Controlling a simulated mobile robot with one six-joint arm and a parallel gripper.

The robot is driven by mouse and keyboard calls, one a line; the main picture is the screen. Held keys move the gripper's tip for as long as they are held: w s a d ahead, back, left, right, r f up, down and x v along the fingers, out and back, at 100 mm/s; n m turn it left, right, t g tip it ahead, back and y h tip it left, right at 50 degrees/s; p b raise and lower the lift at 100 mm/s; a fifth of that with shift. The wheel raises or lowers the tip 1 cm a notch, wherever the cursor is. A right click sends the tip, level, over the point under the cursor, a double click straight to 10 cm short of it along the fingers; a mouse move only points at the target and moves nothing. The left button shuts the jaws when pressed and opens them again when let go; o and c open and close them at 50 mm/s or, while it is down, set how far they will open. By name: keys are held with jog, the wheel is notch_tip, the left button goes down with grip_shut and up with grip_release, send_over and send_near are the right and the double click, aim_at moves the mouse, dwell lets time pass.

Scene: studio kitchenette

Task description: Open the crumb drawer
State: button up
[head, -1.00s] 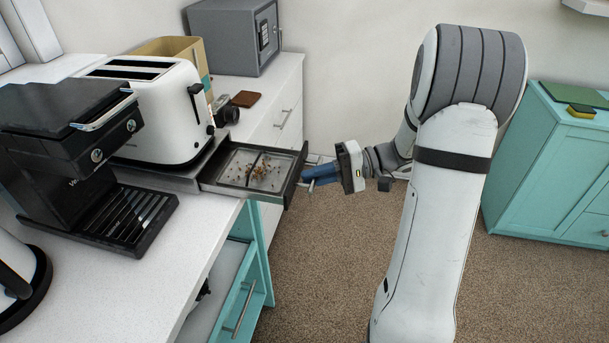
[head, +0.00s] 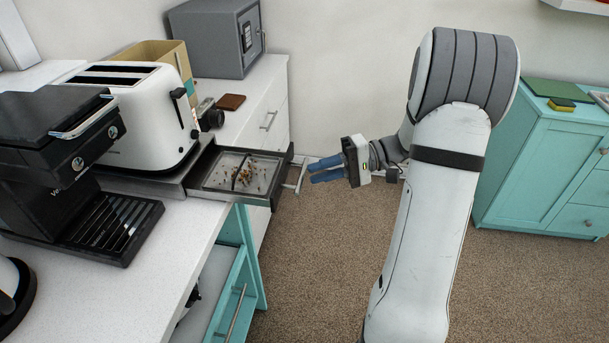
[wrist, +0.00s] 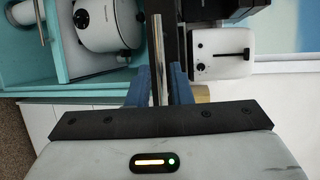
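The crumb drawer (head: 272,192) is a dark, shallow tray with crumbs in it, pulled out under the white toaster (head: 150,115). Its metal bar handle (head: 301,176) stands off the drawer's front. In the wrist view, the handle (wrist: 157,60) runs upright between the lines of the open fingers (wrist: 158,88), and the toaster (wrist: 222,52) shows at the right.
A black coffee machine (head: 75,160) stands left of the toaster on the counter. Below, a teal drawer (head: 228,305) is open; the wrist view shows a white pot (wrist: 108,25) in it. A grey safe (head: 215,38) stands behind. The carpet around my arm is clear.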

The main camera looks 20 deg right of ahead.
jog(key=d, duration=0.3)
jog(key=shift+s+d+r, duration=0.1)
jog(key=shift+r, duration=0.2)
jog(key=s+a+r+n+h+p, duration=0.1)
jog(key=s+a+r+h+p, duration=0.2)
jog(key=s+h, duration=0.5)
jog(key=s+a+r+t+h+p, duration=0.1)
jog(key=s+a+r+h+p, duration=0.3)
jog(key=s+h, duration=0.4)
jog(key=shift+a+n, duration=0.4)
jog(key=shift+a, duration=0.45)
